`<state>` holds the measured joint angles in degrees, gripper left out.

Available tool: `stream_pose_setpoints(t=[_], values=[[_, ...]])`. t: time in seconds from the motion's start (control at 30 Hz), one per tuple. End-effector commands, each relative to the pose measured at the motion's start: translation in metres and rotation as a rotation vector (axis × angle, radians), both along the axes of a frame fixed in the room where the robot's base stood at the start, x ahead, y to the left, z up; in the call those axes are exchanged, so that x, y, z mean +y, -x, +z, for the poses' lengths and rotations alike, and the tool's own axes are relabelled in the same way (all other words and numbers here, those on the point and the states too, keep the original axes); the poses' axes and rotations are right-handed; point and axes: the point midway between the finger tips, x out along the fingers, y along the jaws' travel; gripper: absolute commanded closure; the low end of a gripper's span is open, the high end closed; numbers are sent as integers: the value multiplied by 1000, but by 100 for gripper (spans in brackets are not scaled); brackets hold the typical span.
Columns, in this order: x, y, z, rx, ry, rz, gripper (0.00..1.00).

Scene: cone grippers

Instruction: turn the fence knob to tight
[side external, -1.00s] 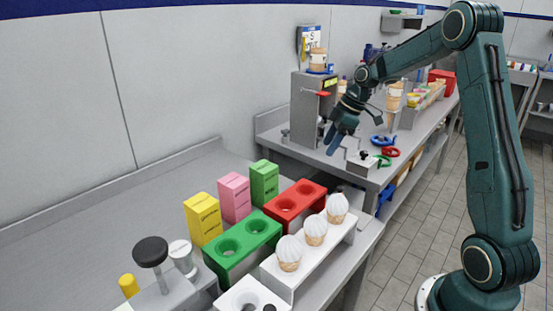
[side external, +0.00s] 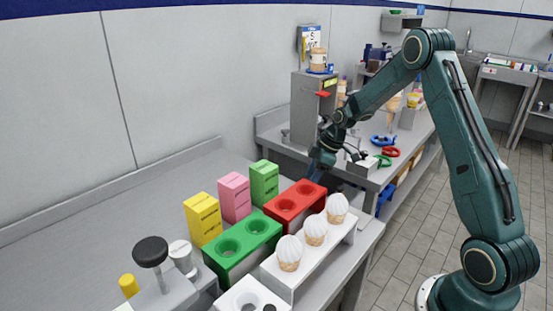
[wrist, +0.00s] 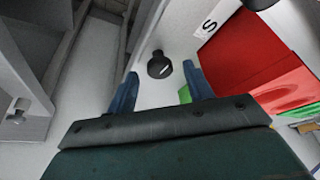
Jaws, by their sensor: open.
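A small black knob (wrist: 160,66) with a pale mark on its top stands on a light surface in the wrist view, ahead of my gripper (wrist: 162,82). I take it to be the fence knob. My gripper's two blue fingers are apart and empty; the knob appears between and just beyond their tips, and no contact shows. In the side view my gripper (side external: 316,174) points down behind the red block (side external: 296,197), which hides its tips and the knob. The red block (wrist: 255,50) is right of the fingers in the wrist view.
A white plate marked S (wrist: 209,27) lies near the red block. The green block (side external: 243,242), white stand with cones (side external: 318,254) and yellow, pink and green boxes (side external: 264,183) crowd the front table. A grey machine (side external: 306,112) stands behind. The table's left is clear.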

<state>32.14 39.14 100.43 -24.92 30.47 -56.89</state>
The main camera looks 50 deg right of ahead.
Motion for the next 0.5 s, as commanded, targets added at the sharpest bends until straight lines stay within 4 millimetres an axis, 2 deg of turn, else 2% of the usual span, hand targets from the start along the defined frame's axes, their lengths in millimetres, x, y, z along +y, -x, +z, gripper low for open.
stream_pose_setpoints(t=[0.13,0.47,0.5], values=[[2,-2,-8,1,0,0,49],[2,-3,-9,0,1,0,49],[2,-3,-9,1,1,0,56]])
